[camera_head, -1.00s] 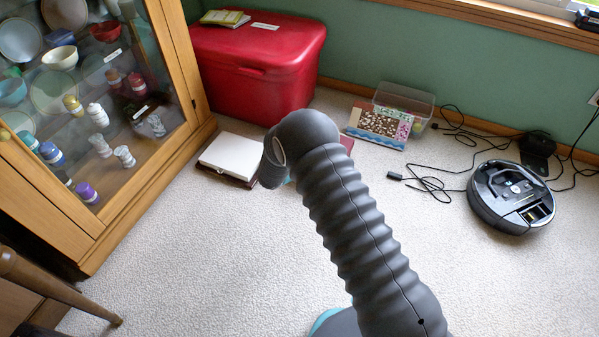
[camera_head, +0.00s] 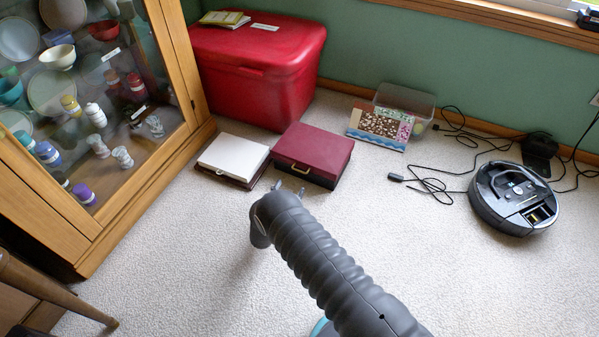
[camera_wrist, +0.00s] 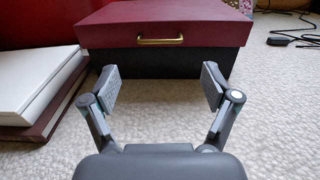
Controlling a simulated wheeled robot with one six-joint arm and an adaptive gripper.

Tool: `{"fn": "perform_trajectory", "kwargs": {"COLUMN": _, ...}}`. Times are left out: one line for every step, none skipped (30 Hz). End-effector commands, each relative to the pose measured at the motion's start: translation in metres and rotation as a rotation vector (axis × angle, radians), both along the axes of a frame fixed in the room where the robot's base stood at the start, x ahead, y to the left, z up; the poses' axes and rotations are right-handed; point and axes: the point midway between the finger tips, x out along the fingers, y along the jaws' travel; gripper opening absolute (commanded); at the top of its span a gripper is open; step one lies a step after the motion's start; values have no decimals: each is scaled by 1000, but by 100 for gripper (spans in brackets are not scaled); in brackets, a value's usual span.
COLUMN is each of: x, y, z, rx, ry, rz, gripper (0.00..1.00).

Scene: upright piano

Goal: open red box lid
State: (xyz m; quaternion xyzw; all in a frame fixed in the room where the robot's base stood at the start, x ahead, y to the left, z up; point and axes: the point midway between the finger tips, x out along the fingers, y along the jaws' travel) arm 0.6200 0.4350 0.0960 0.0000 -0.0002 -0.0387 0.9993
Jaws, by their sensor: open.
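A closed box with a dark red lid (camera_head: 314,149) and a black lower part sits on the carpet. In the wrist view the red lid (camera_wrist: 160,22) has a brass handle (camera_wrist: 160,40) on its front, above the black body (camera_wrist: 185,64). My gripper (camera_wrist: 160,85) is open and empty, low in front of the box, with the handle between and beyond its fingertips. In the head view my gripper (camera_head: 289,187) shows only in small part in front of the box; my arm hides the rest. A larger bright red chest (camera_head: 255,75) stands closed behind.
A white box or book on a brown one (camera_head: 234,158) lies left of the box. Magazines (camera_head: 225,18) lie on the chest. A glass cabinet (camera_head: 100,110) stands left. A robot vacuum (camera_head: 512,198) and cables are right. Carpet in front is clear.

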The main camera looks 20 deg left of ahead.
Motion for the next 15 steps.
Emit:
{"fn": "perform_trajectory", "kwargs": {"x": 11, "y": -2, "z": -1, "rx": 1, "ry": -1, "rz": -3, "gripper": 87}}
{"fn": "perform_trajectory", "kwargs": {"x": 17, "y": -3, "z": -1, "rx": 1, "ry": -1, "rz": -3, "gripper": 87}}
{"fn": "perform_trajectory", "kwargs": {"x": 24, "y": -3, "z": -1, "rx": 2, "ry": -1, "rz": -3, "gripper": 87}}
{"fn": "perform_trajectory", "kwargs": {"x": 29, "y": -4, "z": -1, "rx": 2, "ry": 0, "rz": -3, "gripper": 87}}
{"fn": "perform_trajectory", "kwargs": {"x": 35, "y": -4, "z": -1, "rx": 1, "ry": 0, "rz": -4, "gripper": 87}}
{"fn": "perform_trajectory", "kwargs": {"x": 42, "y": -5, "z": -1, "rx": 1, "ry": -1, "rz": -4, "gripper": 87}}
{"fn": "perform_trajectory", "kwargs": {"x": 47, "y": -5, "z": -1, "rx": 2, "ry": -1, "rz": -3, "gripper": 87}}
{"fn": "perform_trajectory", "kwargs": {"x": 52, "y": -5, "z": -2, "rx": 1, "ry": 0, "rz": -2, "gripper": 87}}
{"fn": "perform_trajectory", "kwargs": {"x": 59, "y": -6, "z": -1, "rx": 1, "ry": -1, "rz": -3, "gripper": 87}}
{"fn": "perform_trajectory", "kwargs": {"x": 64, "y": -7, "z": -1, "rx": 1, "ry": -1, "rz": -4, "gripper": 87}}
{"fn": "perform_trajectory", "kwargs": {"x": 68, "y": -7, "z": -1, "rx": 1, "ry": -1, "rz": -3, "gripper": 87}}
{"fn": "perform_trajectory", "kwargs": {"x": 73, "y": -7, "z": -1, "rx": 2, "ry": 0, "rz": -2, "gripper": 87}}
{"fn": "perform_trajectory", "kwargs": {"x": 76, "y": -7, "z": -1, "rx": 1, "ry": 0, "rz": -2, "gripper": 87}}
{"fn": "perform_trajectory", "kwargs": {"x": 79, "y": -7, "z": -1, "rx": 1, "ry": 0, "rz": -2, "gripper": 87}}
{"fn": "perform_trajectory", "kwargs": {"x": 82, "y": -7, "z": -1, "rx": 0, "ry": -1, "rz": -2, "gripper": 87}}
